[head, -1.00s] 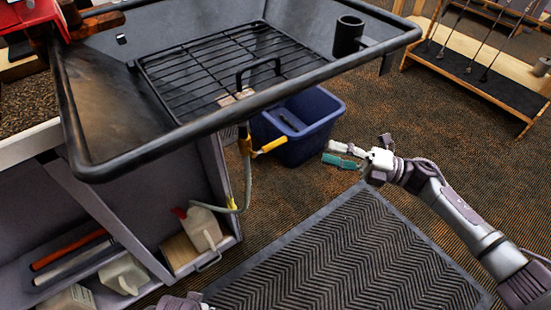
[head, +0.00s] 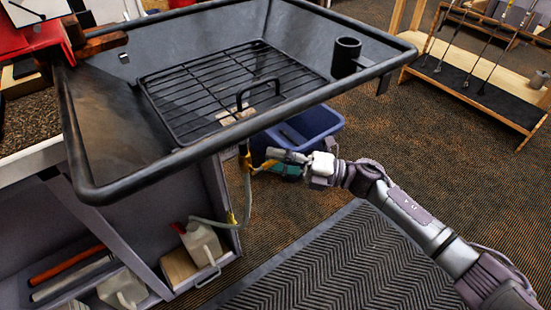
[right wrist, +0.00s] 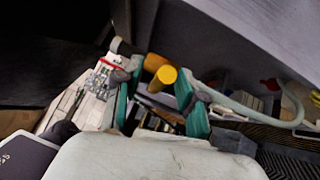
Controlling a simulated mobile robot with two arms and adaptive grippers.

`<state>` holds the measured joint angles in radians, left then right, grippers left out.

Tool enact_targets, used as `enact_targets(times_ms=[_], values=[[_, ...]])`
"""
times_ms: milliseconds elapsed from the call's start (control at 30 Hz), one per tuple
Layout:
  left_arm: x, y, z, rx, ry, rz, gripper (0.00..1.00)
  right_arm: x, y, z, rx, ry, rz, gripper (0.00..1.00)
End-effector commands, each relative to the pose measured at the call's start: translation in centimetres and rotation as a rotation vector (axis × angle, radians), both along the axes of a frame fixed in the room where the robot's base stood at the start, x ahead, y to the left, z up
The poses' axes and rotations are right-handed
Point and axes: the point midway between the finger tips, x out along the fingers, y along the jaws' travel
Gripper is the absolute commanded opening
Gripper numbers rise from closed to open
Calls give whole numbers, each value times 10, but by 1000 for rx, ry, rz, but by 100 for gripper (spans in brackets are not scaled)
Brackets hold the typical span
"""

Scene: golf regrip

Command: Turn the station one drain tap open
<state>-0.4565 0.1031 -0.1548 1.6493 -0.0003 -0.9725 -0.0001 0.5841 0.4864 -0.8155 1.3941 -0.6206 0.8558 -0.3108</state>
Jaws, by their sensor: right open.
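The drain tap (head: 246,161) hangs under the front right of the black tray (head: 150,180), with a hose running down from it. Its yellow handle shows in the right wrist view (right wrist: 163,77), pointing towards the camera. My right gripper (head: 276,161) is open beside the tap and partly hides the handle in the head view. In the right wrist view its green-padded fingers (right wrist: 158,88) stand on either side of the handle, apart. Whether either finger touches it cannot be told. My left gripper is not in view.
A white jug (head: 203,243) stands on the shelf below, by the hose's lower end. A blue bin (head: 322,125) stands on the floor behind my right gripper. A wire rack (head: 210,95) lies in the tray. A dark mat (head: 335,265) covers the floor in front.

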Motion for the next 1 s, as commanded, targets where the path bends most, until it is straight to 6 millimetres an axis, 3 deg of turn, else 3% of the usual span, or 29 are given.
enact_targets(times_ms=[300, 533, 1000], values=[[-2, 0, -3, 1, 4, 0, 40, 1, 2, 0, -1, 0, -1, 39], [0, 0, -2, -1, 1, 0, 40, 1, 2, 0, 0, 0, -1, 0], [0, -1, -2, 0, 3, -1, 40, 0, 2, -1, 5, 4, -1, 0]])
